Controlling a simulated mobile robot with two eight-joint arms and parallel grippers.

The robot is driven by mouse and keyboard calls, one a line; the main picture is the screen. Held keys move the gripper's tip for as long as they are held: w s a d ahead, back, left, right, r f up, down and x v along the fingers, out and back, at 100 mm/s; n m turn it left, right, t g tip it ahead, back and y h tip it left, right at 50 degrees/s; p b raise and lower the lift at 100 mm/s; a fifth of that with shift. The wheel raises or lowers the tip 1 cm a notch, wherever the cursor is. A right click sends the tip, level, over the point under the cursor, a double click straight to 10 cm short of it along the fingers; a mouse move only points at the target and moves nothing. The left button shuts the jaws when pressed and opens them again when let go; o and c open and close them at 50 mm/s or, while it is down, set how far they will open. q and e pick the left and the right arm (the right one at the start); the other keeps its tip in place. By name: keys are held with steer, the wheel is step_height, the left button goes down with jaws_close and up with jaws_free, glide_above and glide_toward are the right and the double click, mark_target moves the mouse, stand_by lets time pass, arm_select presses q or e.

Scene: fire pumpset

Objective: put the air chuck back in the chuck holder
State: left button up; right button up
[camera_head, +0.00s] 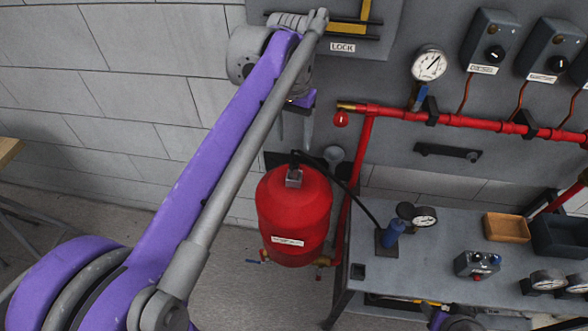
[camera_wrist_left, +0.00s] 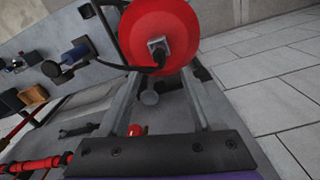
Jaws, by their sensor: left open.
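The air chuck appears to be the blue-handled tool (camera_head: 393,232) upright on the bench by a small round gauge, at the end of the black hose. It also shows in the left wrist view (camera_wrist_left: 75,53). A dark square base (camera_head: 385,244) lies under it; I cannot tell whether this is the chuck holder. My left gripper (camera_head: 295,132) hangs by the wall above the red tank, left of the air chuck and apart from it. In the left wrist view its two fingers (camera_wrist_left: 160,78) are spread with nothing held between them. My right gripper is not clearly seen.
The red tank (camera_head: 293,215) stands left of the bench (camera_head: 450,232), and its black hose (camera_head: 352,190) runs to the tool. A red pipe (camera_head: 470,122) crosses the wall panel. An orange tray (camera_head: 507,227) and a switch box (camera_head: 477,264) sit on the bench.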

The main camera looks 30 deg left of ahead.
mark_target(294, 163)
arm_select(q)
steer(key=shift+w+a+r, duration=0.2)
steer(key=shift+f, duration=0.4)
steer(key=f, duration=0.9)
steer(key=shift+s+d+f, duration=0.1)
steer(key=shift+d+f, duration=0.15)
steer(key=shift+f, duration=0.15)
jaws_close()
